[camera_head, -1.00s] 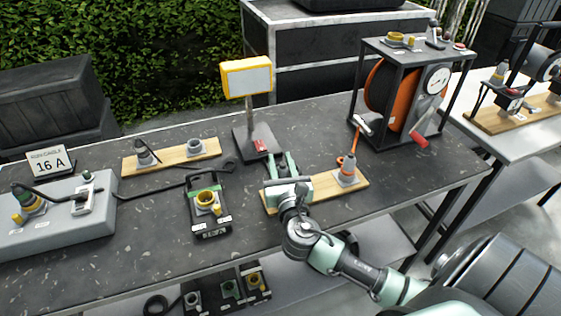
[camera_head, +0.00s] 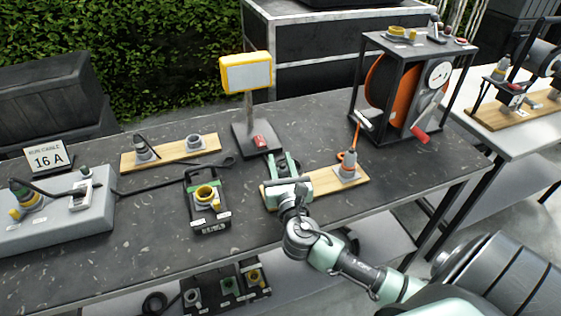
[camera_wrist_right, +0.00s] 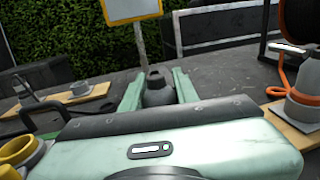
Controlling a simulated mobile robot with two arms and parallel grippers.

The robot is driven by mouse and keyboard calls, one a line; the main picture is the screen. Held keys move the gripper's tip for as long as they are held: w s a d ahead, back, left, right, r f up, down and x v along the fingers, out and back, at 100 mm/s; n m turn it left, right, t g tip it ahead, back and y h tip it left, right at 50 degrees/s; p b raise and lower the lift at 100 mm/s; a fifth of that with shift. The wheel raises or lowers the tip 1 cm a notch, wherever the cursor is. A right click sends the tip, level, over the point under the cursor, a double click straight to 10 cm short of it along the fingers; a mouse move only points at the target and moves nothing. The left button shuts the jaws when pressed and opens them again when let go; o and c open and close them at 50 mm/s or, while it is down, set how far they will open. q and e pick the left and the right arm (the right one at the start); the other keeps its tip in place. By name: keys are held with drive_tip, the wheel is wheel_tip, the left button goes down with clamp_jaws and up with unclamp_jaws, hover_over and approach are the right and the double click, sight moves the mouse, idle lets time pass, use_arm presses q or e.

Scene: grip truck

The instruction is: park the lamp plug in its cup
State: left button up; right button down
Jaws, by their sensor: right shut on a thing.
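My right gripper (camera_head: 283,162) is shut on a dark grey, bottle-shaped plug, which shows between the fingers in the right wrist view (camera_wrist_right: 157,90). The gripper is over the left end of a wooden board (camera_head: 322,185). The plug's lower end is hidden, so I cannot tell whether it sits in a cup. An orange-and-grey plug (camera_head: 348,163) stands upright in a cup at the board's right end. A yellow-framed lamp (camera_head: 246,73) stands on a dark base behind the gripper. My left gripper is not in view.
Another wooden board (camera_head: 171,152) holds a grey plug (camera_head: 143,149) and a grey cup (camera_head: 195,143). A black unit with a yellow socket (camera_head: 206,195) stands left of my gripper. A framed orange cable reel (camera_head: 390,92) is at the back right. A grey box (camera_head: 50,238) is at the left.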

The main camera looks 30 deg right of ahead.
drive_tip(key=shift+f+b, duration=0.3)
drive_tip(key=shift+f, duration=0.2)
drive_tip(key=c, duration=0.7)
unclamp_jaws()
drive_tip(key=shift+o, duration=0.2)
drive_tip(key=shift+r, duration=0.2)
wheel_tip(320, 180, up, 5)
drive_tip(key=p, duration=0.5)
drive_tip(key=shift+f+p, duration=0.15)
drive_tip(key=shift+p, duration=0.15)
drive_tip(key=shift+f, duration=0.1)
